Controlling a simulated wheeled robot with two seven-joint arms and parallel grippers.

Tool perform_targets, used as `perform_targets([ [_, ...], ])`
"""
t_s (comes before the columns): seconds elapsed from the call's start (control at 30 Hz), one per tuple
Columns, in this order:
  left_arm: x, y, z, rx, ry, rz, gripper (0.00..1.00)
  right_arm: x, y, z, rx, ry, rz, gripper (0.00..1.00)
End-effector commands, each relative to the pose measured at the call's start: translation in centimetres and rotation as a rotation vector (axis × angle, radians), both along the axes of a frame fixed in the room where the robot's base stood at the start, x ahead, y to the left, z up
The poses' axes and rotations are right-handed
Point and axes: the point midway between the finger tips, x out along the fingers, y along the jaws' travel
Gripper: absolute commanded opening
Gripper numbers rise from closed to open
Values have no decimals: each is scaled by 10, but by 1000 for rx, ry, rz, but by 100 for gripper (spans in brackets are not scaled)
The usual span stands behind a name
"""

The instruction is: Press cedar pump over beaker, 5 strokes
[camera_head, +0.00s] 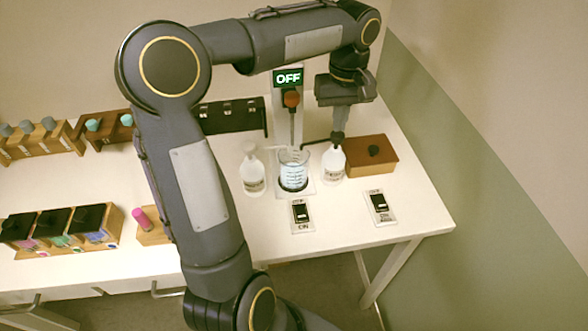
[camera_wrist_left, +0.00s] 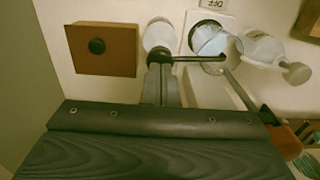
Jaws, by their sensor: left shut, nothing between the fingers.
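A white pump bottle (camera_head: 333,163) with a dark pump head and spout stands right of the glass beaker (camera_head: 293,172); its label is too small to read. The spout reaches left over the beaker, which holds pale liquid. My left gripper (camera_head: 338,136) is shut and empty, pointing down at the top of this pump; whether it presses on it I cannot tell. In the left wrist view the fingertips (camera_wrist_left: 159,62) meet the dark pump head, with the bottle (camera_wrist_left: 160,34) and beaker (camera_wrist_left: 208,37) beyond. A second white pump bottle (camera_head: 252,172) stands left of the beaker.
A stand with a display reading OFF (camera_head: 288,78) rises behind the beaker. A brown box (camera_head: 371,155) with a dark knob is to the right. Two switch plates (camera_head: 302,215) (camera_head: 380,207) lie in front. Wooden racks of bottles (camera_head: 62,230) fill the left. The table's front right is clear.

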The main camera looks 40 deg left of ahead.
Motion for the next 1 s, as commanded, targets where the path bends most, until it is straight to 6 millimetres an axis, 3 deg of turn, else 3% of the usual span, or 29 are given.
perform_targets([
  [0.73,0,-1,-29,-1,2,-1,0,0,0,-19,0,0,0,36],
  [1.0,-1,0,-26,-1,3,-1,0,0,0,-16,0,0,0,36],
])
